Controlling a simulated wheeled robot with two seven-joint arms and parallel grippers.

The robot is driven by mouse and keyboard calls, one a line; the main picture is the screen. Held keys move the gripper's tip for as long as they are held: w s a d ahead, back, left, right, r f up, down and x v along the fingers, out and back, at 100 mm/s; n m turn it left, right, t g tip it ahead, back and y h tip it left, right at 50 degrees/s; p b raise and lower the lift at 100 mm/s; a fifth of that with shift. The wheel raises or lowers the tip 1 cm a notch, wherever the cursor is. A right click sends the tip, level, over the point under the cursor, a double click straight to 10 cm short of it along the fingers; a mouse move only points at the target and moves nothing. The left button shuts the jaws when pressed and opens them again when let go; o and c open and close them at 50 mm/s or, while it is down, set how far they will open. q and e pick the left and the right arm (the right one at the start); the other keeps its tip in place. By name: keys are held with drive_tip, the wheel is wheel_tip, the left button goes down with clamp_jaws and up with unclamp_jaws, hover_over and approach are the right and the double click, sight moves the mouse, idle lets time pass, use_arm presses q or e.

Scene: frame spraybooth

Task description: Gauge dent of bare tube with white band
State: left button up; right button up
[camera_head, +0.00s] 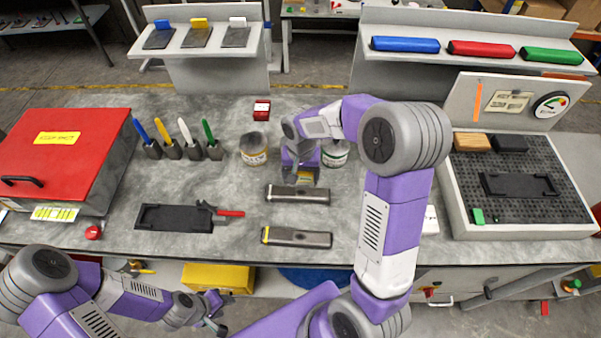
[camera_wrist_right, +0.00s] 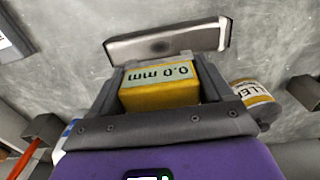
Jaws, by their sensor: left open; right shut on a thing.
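A bare grey metal tube (camera_head: 297,194) lies on the bench with a small pale mark near its left end. It also shows in the right wrist view (camera_wrist_right: 200,38), with a dark oval dent on its face. A second bare tube (camera_head: 300,239) with a yellow band lies nearer the front edge. My right gripper (camera_head: 302,170) is shut on a yellow gauge (camera_wrist_right: 160,97) whose display reads 0.0 mm. The gauge is just behind the pale-marked tube; I cannot tell whether they touch. My left gripper (camera_head: 217,312) is open and empty, low in front of the bench.
A black cradle (camera_head: 174,218) and a red-handled tool lie left of the tubes. Several coloured markers (camera_head: 180,138) and two cans, one the filler can (camera_head: 254,149), stand behind. A red box (camera_head: 62,150) is at left, a perforated station (camera_head: 520,185) with a dial at right.

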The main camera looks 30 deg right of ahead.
sight(301, 192)
drive_tip(key=shift+f+b, duration=1.55)
drive_tip(key=shift+f, duration=0.7)
drive_tip(key=shift+f+b, duration=0.5)
drive_tip(key=shift+f, duration=0.15)
drive_tip(key=o, duration=1.2)
drive_tip(key=shift+c, duration=0.2)
drive_tip(key=shift+r+p, duration=0.7)
drive_tip(key=shift+r, duration=3.15)
